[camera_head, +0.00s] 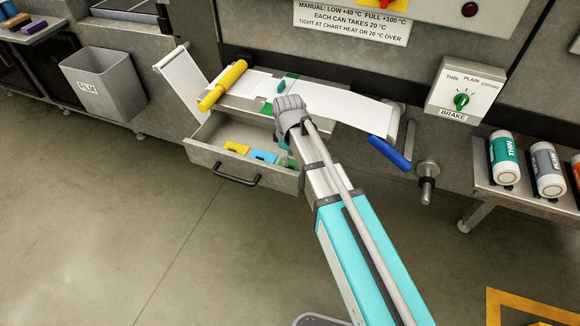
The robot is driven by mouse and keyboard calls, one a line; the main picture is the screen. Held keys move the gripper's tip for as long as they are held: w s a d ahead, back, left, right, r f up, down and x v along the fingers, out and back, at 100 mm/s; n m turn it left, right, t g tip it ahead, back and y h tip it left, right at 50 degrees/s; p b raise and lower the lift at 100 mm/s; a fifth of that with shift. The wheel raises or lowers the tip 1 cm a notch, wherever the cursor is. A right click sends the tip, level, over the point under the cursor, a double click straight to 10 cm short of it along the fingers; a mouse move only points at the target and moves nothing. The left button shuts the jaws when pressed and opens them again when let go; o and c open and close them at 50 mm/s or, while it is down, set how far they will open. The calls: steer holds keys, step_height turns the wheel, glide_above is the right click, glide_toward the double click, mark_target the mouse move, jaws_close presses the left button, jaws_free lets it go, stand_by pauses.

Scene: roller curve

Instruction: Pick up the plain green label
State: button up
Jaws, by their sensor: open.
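A green label (287,162) lies in the right part of the open drawer (221,165), to the right of a blue label (263,156) and a yellow label (236,147). It is partly hidden by my arm, and I cannot read any print on it. My gripper (283,142) is at the end of my arm over the right side of the drawer, close to the green label. My wrist and forearm hide most of the fingers. My gripper is open, and I cannot tell whether it touches the label.
A white strip (345,107) runs above the drawer, with a yellow roller (223,86) at left and a blue handle (389,153) at right. A brake dial (461,101) is on the wall panel. A bin (104,85) stands left.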

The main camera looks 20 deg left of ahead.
mark_target(290, 166)
steer(key=shift+d+f+b, duration=0.2)
steer(key=shift+f+b, duration=1.9)
steer(key=shift+f, duration=0.2)
jaws_close()
